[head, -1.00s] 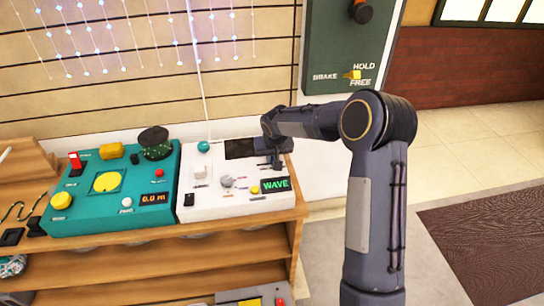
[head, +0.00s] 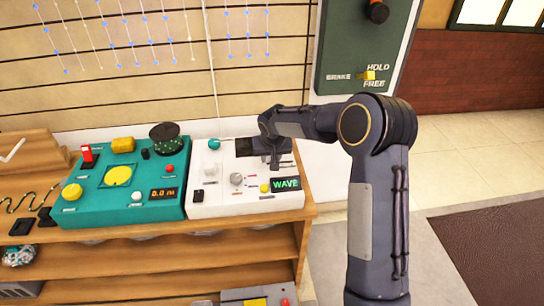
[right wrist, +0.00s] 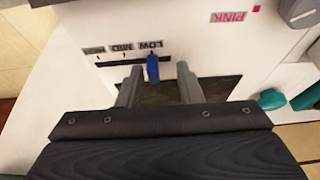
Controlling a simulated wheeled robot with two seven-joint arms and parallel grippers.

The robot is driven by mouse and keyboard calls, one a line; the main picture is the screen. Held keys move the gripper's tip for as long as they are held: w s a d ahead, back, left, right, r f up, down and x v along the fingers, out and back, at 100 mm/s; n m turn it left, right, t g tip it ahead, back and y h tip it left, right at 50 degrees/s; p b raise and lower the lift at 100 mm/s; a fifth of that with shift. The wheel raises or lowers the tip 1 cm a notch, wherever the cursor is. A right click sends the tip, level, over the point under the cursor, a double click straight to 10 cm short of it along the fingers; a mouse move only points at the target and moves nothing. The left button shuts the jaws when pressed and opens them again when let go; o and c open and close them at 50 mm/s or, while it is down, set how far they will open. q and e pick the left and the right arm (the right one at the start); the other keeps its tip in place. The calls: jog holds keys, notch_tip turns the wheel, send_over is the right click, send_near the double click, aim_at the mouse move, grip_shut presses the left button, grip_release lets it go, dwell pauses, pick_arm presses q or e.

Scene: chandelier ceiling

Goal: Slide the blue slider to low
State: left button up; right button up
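In the right wrist view the blue slider (right wrist: 153,68) stands in a dark slot on the white panel (right wrist: 195,40), directly beside the LOW label (right wrist: 151,44). The MID label (right wrist: 122,47) and a third label lie to the left along the slot. My right gripper (right wrist: 160,68) is open, with one finger on each side of the slider and gaps showing between. In the head view my right gripper (head: 275,160) is over the white panel, and the slider is too small or hidden to make out there. My left gripper is not in view.
The white panel also carries a green WAVE display (head: 286,184), a grey knob (head: 236,179) and a teal knob (head: 214,144). A teal control box (head: 110,205) stands to its left on the wooden shelf. A brake lever panel (head: 350,50) is on the wall behind.

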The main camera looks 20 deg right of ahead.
jog(key=shift+d+r, duration=0.1)
jog(key=v, duration=0.7)
jog(key=shift+s+r+p, duration=0.25)
jog(key=shift+p, duration=0.2)
jog(key=s+r+y, duration=0.1)
jog(key=s+r, duration=0.3)
jog(key=s, duration=0.6)
jog(key=s+r+y, duration=0.1)
jog(key=s+r, duration=0.3)
jog(key=s, duration=0.5)
jog(key=s+a+f+n+t+y, duration=0.1)
jog(key=s+a+f, duration=0.15)
jog(key=s, duration=0.65)
jog(key=s+a+f+t+y, duration=0.1)
jog(key=s+a+y, duration=0.15)
jog(key=s, duration=0.65)
notch_tip(320, 180, up, 16)
jog(key=p, duration=1.5)
jog(key=shift+w+f+g+h, duration=0.15)
jog(key=shift+w+g+h, duration=0.15)
jog(key=shift+w+h, duration=0.1)
